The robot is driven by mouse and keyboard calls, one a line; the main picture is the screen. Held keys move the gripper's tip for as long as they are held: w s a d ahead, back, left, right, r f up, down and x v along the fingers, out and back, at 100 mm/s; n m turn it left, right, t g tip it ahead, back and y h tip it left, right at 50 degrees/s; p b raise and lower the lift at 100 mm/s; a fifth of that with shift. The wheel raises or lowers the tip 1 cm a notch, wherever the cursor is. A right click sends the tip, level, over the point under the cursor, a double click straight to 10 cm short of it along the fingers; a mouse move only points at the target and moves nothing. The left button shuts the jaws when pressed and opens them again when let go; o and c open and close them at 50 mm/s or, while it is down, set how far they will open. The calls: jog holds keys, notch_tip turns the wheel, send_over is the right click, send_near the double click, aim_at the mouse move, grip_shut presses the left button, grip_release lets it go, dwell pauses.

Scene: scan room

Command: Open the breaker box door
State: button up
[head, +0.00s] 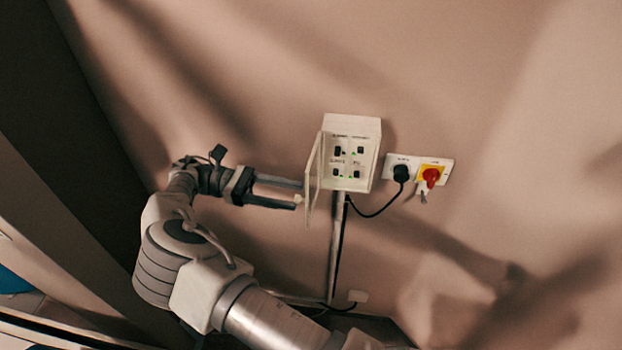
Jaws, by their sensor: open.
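The breaker box (369,127) is a small cream box on the wall, with several dark switches and green lights inside. Its door (314,178) is hinged on the left and stands swung out from the box, so the inside shows. My gripper (300,194) is open, just left of the door, with its two fingers pointing right. The fingertips are close to the door's outer face; I cannot tell whether they touch it. Nothing shows between the fingers.
To the right of the box is a white wall plate (390,160) with a black plug (401,173) and a red rotary switch (431,177) on yellow. A black cable (375,214) loops below. A vertical conduit (335,250) runs down from the box. The wall further right is bare.

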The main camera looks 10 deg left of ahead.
aim_at(306, 188)
notch_tip(306, 188, up, 3)
jog(key=shift+r+b, duration=0.15)
jog(key=shift+b, duration=0.2)
jog(key=d+r+b, duration=0.1)
jog(key=d+r, duration=0.6)
jog(key=d, duration=0.4)
jog(key=shift+w+d+b, duration=0.35)
jog(key=shift+w+b, duration=0.05)
jog(key=shift+w, duration=0.05)
